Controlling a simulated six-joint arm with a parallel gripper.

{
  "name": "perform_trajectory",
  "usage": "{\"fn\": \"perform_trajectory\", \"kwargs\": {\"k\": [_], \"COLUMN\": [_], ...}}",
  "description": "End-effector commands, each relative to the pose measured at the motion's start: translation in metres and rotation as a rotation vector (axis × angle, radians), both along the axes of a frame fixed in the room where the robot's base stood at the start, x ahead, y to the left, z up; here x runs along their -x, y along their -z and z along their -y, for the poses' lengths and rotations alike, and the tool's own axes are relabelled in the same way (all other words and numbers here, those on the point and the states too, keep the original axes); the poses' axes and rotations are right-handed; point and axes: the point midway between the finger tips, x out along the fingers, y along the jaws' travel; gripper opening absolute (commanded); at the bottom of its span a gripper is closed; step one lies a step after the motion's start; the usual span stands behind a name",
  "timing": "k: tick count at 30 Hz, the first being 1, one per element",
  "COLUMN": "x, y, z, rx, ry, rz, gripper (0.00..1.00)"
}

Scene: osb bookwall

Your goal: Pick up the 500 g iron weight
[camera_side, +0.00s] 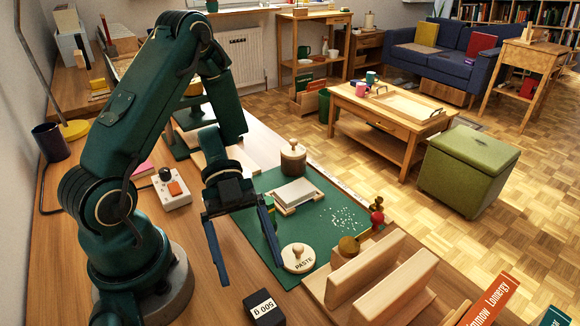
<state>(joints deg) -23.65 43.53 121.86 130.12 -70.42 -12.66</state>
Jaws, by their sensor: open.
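The 500 g iron weight (264,309) is a dark block with a white "500 g" label. It sits on the wooden desk near the bottom edge of the view, in front of the green mat. My gripper (247,258) points down with its two blue fingers spread wide and nothing between them. It is up and behind the weight in the picture, apart from it. The lower edge of the weight lies close to the frame's bottom.
A slatted wooden rack (395,285) stands right of the weight. A white switch box (172,189) is left.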

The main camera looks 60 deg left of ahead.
Motion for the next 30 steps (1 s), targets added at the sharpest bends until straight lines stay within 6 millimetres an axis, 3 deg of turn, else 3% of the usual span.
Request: {"fn": "perform_trajectory", "kwargs": {"k": [7, 15, 24, 25, 26, 30], "x": [0.004, 0.011, 0.011, 0.011, 0.011, 0.011], "y": [0.008, 0.026, 0.029, 0.029, 0.029, 0.029], "z": [0.016, 0.048, 0.052, 0.052, 0.052, 0.052], "rx": [-0.001, 0.000, -0.002, -0.002, -0.002, -0.002], "ry": [0.003, 0.004, 0.000, -0.001, -0.001, -0.001], "rz": [-0.003, -0.003, 0.000, 0.001, 0.001, 0.001], "gripper": [0.90, 0.90, 0.90, 0.86, 0.75, 0.21]}}
